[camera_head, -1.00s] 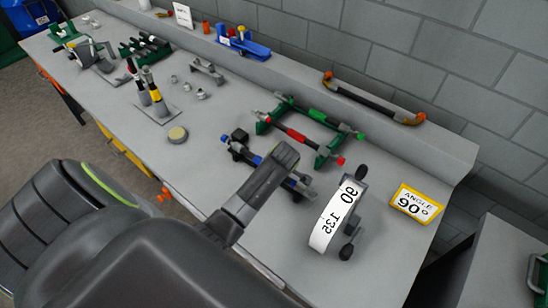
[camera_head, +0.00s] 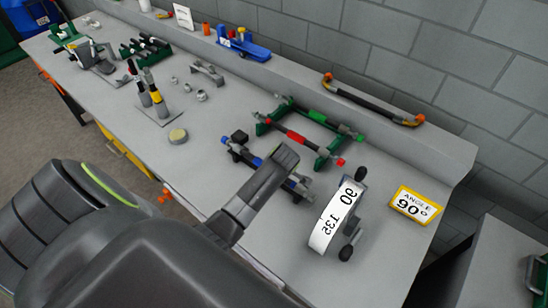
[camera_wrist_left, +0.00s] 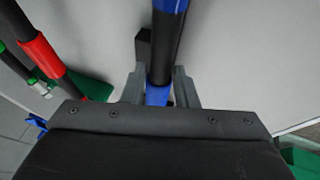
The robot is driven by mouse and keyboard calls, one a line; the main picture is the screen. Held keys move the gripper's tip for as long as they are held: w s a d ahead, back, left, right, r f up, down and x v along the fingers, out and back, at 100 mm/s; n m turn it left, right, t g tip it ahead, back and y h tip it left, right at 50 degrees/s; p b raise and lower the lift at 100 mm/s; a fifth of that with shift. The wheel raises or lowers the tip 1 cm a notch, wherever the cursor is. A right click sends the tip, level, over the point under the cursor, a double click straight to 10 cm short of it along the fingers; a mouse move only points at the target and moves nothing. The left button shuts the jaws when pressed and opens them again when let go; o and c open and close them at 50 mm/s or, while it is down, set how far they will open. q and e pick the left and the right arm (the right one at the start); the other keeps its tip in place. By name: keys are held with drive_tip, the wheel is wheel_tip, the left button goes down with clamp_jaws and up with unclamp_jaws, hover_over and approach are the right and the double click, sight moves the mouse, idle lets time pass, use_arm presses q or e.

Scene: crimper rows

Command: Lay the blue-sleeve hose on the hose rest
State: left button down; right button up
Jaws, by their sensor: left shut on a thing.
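The blue-sleeve hose (camera_head: 232,147) is a dark hose with blue bands, in front of the green rack, partly hidden by my left arm. My left gripper (camera_wrist_left: 157,90) is shut on it; in the left wrist view the blue-sleeve hose (camera_wrist_left: 165,50) runs up between the two fingers. I cannot tell whether it touches the bench. The green rack (camera_head: 325,157), which looks like a hose rest, carries a red-sleeve hose (camera_head: 297,136) and a green-sleeve hose (camera_head: 318,116). In the left wrist view the red-sleeve hose (camera_wrist_left: 42,54) lies to the left. My right gripper is not in view.
A black block (camera_head: 239,136) stands by the blue-sleeve hose's far end. A dial with a white scale (camera_head: 335,220) and a yellow-edged angle sign (camera_head: 415,205) stand right. A dark hose with orange ends (camera_head: 375,105) lies on the back ledge. Bench by the round disc (camera_head: 178,136) is mostly clear.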

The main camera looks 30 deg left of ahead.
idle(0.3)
use_arm(q)
drive_tip(key=c, duration=1.1)
unclamp_jaws()
drive_tip(key=shift+o, duration=0.2)
drive_tip(key=shift+s, duration=0.1)
drive_tip(key=b+v, duration=0.1)
drive_tip(key=v, duration=1.6)
drive_tip(key=shift+d, duration=0.2)
